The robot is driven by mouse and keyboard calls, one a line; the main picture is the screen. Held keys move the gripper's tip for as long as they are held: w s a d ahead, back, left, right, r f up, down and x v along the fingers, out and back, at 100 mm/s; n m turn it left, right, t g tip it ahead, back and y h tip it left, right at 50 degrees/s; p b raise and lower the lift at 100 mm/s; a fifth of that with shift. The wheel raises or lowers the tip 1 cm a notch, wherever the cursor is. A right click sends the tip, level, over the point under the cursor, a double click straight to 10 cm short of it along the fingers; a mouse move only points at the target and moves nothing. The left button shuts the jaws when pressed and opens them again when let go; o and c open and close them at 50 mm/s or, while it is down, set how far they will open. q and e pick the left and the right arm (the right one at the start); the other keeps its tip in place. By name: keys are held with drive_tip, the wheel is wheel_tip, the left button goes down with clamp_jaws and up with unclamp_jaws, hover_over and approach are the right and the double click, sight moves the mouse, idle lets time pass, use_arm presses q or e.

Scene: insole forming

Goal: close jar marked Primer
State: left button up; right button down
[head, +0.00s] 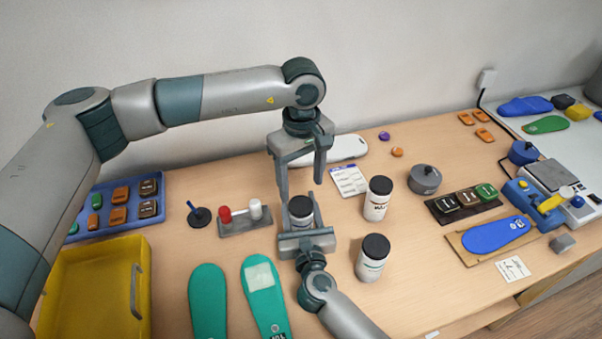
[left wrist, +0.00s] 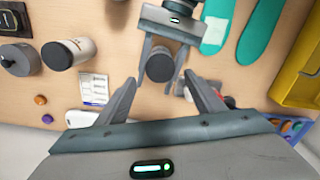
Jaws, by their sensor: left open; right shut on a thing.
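A white jar with a dark top (head: 301,207) stands between the fingers of my right gripper (head: 304,226), which is shut on it near the table's middle. My left gripper (head: 300,188) is open and points down over this jar, its fingers apart on either side of the top. The left wrist view shows the jar's dark round top (left wrist: 160,67) between the open fingers. Two more white jars with black lids, the rear jar (head: 377,200) and the front jar (head: 372,260), stand to the right. I cannot read which jar says Primer.
A red-and-white bottle holder (head: 244,222) is left of the held jar. Green insoles (head: 207,300) lie in front, beside a yellow bin (head: 95,290). A grey round tin (head: 424,180) and a printed card (head: 348,180) are at right. Table between the jars and the blue insole (head: 495,235) is clear.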

sight(301, 204)
use_arm(q)
drive_tip(key=n, duration=0.4)
drive_tip(key=shift+r+n, duration=0.15)
drive_tip(key=shift+n, duration=0.25)
drive_tip(key=n, duration=0.4)
drive_tip(key=shift+r, duration=0.15)
drive_tip(key=n, duration=0.7)
drive_tip(key=shift+r+n, duration=0.2)
drive_tip(key=shift+n, duration=0.1)
drive_tip(key=n, duration=0.4)
drive_tip(key=shift+r, duration=0.15)
drive_tip(key=n, duration=0.5)
drive_tip(key=shift+r, duration=0.15)
drive_tip(key=n, duration=0.4)
drive_tip(key=shift+r, duration=0.1)
drive_tip(key=shift+r+n, duration=0.1)
drive_tip(key=shift+n, duration=1.6)
drive_tip(key=shift+f, duration=4)
